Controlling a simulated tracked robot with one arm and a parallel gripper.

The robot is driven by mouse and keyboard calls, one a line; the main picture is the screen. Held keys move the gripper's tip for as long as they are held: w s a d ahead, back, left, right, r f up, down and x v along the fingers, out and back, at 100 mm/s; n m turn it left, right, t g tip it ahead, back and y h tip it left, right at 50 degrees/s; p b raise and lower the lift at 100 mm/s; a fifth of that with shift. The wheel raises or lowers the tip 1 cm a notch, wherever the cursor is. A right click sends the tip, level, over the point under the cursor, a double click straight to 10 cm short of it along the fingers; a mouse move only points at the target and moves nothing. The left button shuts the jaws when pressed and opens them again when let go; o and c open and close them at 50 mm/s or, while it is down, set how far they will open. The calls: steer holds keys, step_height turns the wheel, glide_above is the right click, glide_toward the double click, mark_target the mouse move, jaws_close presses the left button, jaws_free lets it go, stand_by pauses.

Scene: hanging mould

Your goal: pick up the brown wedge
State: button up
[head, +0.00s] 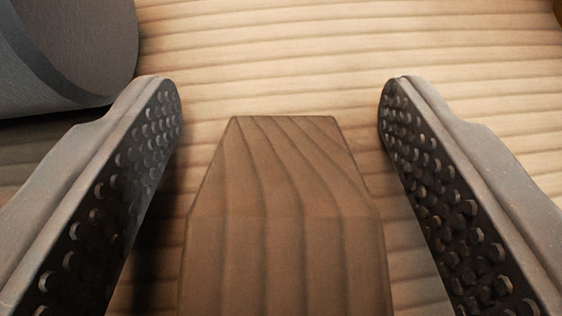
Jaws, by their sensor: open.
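The brown wedge (287,215) is a block of dark wood grain with a narrower sloped far end. It lies in the lower middle of the head view, and its near end is cut off by the bottom edge. My gripper (281,100) is open, with one studded finger on each side of the wedge. A gap shows between the wedge and each finger, so neither visibly touches it. The fingertips reach a little beyond the wedge's far end in the picture.
The wedge is over a light wooden surface (330,50) with ridged grain. A large dark grey cylinder (85,45) lies at the upper left, close to the left fingertip. The surface ahead and to the upper right is mostly clear.

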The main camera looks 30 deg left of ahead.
steer(key=c, duration=1.1)
steer(key=shift+o, duration=0.2)
steer(key=shift+r, duration=0.15)
steer(key=shift+r+p, duration=0.4)
steer(key=shift+r, duration=1.1)
steer(key=shift+s+r, duration=0.2)
steer(key=s+d+r, duration=0.1)
steer(key=s+d, duration=0.1)
steer(key=s, duration=1.3)
steer(key=m+t+h, duration=0.2)
steer(key=m+h, duration=0.2)
steer(key=h, duration=0.1)
glide_toward(276, 171)
steer(key=w, duration=0.2)
steer(key=shift+w+f+m+h, duration=0.2)
steer(key=shift+f+m+h, duration=0.45)
steer(key=shift+m, duration=0.25)
steer(key=shift+r, duration=0.15)
